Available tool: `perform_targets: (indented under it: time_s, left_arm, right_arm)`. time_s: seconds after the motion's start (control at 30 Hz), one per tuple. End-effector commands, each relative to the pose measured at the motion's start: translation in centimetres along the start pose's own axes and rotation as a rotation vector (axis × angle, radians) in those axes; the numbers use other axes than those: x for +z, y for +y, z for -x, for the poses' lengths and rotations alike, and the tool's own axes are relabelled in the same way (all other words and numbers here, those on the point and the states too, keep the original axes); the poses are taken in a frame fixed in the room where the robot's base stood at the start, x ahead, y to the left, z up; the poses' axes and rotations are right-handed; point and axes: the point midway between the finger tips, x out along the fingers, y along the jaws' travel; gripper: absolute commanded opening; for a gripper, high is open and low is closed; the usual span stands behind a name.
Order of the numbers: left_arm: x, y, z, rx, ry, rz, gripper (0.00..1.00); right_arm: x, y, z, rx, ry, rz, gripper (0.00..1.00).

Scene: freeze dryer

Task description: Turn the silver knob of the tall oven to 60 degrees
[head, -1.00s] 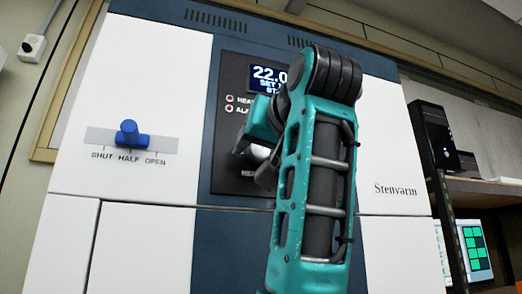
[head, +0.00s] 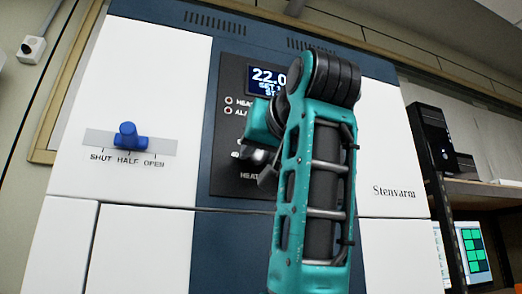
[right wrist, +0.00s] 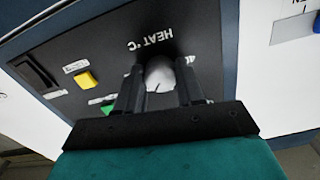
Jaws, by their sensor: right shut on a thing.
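A dark pointer line shows on the knob face. In the head view my right arm and gripper (head: 250,155) cover most of the knob. The tall oven (head: 150,80) is white and dark blue. Its display (head: 268,80) reads 22.0, with smaller lines partly hidden by the arm. My left gripper is not in view.
A blue slider (head: 127,135) stands near HALF on a SHUT–HALF–OPEN scale, left of the panel. In the right wrist view a yellow button (right wrist: 87,80), a green button (right wrist: 107,107) and a black switch (right wrist: 36,74) are near the gripper. A shelf (head: 480,188) stands at right.

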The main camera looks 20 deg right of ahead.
Motion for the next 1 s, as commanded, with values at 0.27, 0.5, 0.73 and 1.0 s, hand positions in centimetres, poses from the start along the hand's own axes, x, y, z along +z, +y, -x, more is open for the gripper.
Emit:
perform_targets:
  time_s: [0.27, 0.5, 0.73, 1.0]
  left_arm:
    - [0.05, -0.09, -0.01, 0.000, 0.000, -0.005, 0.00]
    - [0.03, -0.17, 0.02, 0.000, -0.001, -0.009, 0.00]
    - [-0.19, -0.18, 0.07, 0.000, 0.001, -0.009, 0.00]
    - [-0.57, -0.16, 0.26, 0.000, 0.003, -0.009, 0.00]
  right_arm:
    - [-0.02, 0.18, -0.05, 0.004, 0.000, 0.194, 0.07]
    - [-0.07, 0.25, -0.05, 0.003, 0.000, 0.422, 0.07]
    - [-0.13, 0.30, -0.04, 0.003, 0.000, 0.640, 0.07]
    - [-0.23, 0.37, -0.05, 0.004, -0.002, 0.898, 0.07]
